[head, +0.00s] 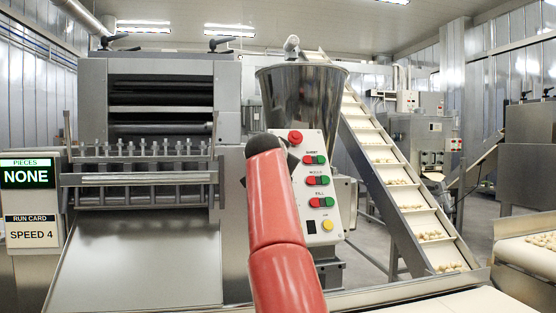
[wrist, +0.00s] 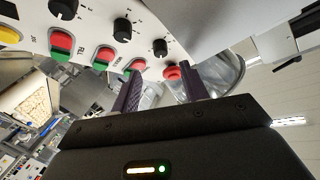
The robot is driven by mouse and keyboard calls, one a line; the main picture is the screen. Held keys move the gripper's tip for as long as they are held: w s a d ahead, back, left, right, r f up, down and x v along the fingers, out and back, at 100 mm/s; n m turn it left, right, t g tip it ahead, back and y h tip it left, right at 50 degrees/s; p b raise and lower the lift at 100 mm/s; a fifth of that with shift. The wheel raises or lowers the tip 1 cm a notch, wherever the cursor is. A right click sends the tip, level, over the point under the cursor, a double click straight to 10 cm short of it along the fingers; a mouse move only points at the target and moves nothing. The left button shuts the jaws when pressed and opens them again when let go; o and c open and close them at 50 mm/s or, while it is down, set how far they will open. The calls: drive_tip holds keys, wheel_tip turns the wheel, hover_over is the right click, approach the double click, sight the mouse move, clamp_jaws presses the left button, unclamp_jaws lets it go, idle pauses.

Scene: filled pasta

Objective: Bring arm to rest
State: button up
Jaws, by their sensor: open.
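My red arm (head: 275,225) reaches up in front of the white control panel (head: 322,222) in the head view and hides its left side. My gripper (wrist: 161,74) shows in the wrist view with its two dark fingers apart and nothing seen between them. The fingers point toward the upper end of the panel, near the round red button (wrist: 172,73). Whether they touch anything is unclear. In the head view the red button (head: 295,137) is just above and right of the arm's dark tip.
A steel hopper (head: 300,95) stands behind the panel. A sheeting machine (head: 145,190) is at left, beside a display (head: 30,178) reading "PIECES NONE" and a card (head: 33,231) reading "SPEED 4". An inclined conveyor (head: 385,165) carries pasta pieces at right. A belt edge crosses the front.

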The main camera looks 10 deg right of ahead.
drive_tip(key=s+d+f+g+y, duration=0.2)
drive_tip(key=s+d+f+g, duration=0.2)
drive_tip(key=s+d+f, duration=0.55)
drive_tip(key=s+a+f+n+g+y, duration=0.1)
drive_tip(key=s+a+f+n+g, duration=0.1)
drive_tip(key=s+f, duration=0.8)
drive_tip(key=s+a+f+n+g+y, duration=0.1)
drive_tip(key=s+a+f+n, duration=0.4)
drive_tip(key=s+f, duration=0.5)
drive_tip(key=s+a+f+n+g+y, duration=0.2)
drive_tip(key=s+a+f, duration=0.3)
drive_tip(key=s+f, duration=0.5)
drive_tip(key=s+n+g, duration=0.1)
drive_tip(key=s, duration=0.6)
drive_tip(key=shift+s+f, duration=0.15)
drive_tip(key=shift+f, duration=0.1)
